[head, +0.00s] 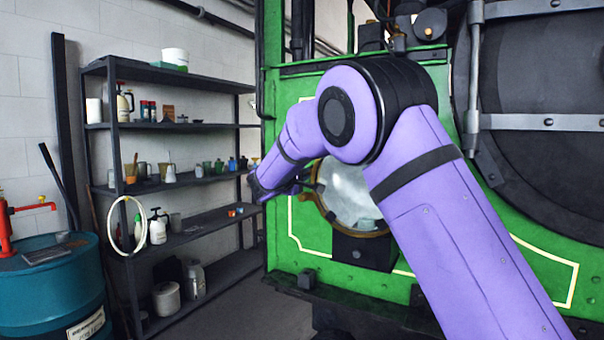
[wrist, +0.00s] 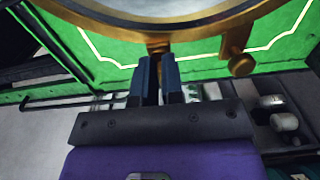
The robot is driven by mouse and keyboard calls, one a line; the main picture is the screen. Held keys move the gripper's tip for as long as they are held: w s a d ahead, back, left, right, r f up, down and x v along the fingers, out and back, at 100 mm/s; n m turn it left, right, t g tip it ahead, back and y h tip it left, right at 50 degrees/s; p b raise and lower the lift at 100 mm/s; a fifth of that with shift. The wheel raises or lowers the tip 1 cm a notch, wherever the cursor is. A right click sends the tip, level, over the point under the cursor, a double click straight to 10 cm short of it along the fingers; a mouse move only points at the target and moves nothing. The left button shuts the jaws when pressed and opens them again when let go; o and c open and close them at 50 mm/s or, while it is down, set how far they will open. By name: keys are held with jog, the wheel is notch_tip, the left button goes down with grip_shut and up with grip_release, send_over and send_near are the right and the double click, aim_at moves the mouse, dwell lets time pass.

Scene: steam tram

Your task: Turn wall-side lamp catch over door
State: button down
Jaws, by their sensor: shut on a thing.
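The round lamp (head: 349,194) has a pale glass front and a brass rim on the green tram front; my arm covers part of it. Its brass rim (wrist: 200,22) curves across the top of the wrist view. My gripper (wrist: 158,60) has its two blue-black fingers close together at this rim, shut on a small brass catch (wrist: 158,43), mostly hidden between the fingertips. A second brass catch with a round knob (wrist: 238,62) stands out from the rim to the right in the wrist view. In the head view my gripper (head: 292,187) is at the lamp's left, wall-facing side; its fingertips are unclear.
A dark shelf rack (head: 185,184) with bottles, pots and cups stands by the wall at left. A blue drum (head: 52,290) with a red pump is at the far left. Bare floor (head: 250,318) lies between rack and tram. A large dark round boiler door (head: 540,110) is at right.

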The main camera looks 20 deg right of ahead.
jog(key=shift+a+r, duration=0.15)
jog(key=shift+r, duration=0.05)
jog(key=c, duration=1.2)
grip_release()
jog(key=shift+c, duration=0.2)
jog(key=shift+f, duration=0.1)
jog(key=v, duration=1)
jog(key=shift+s+a, duration=0.25)
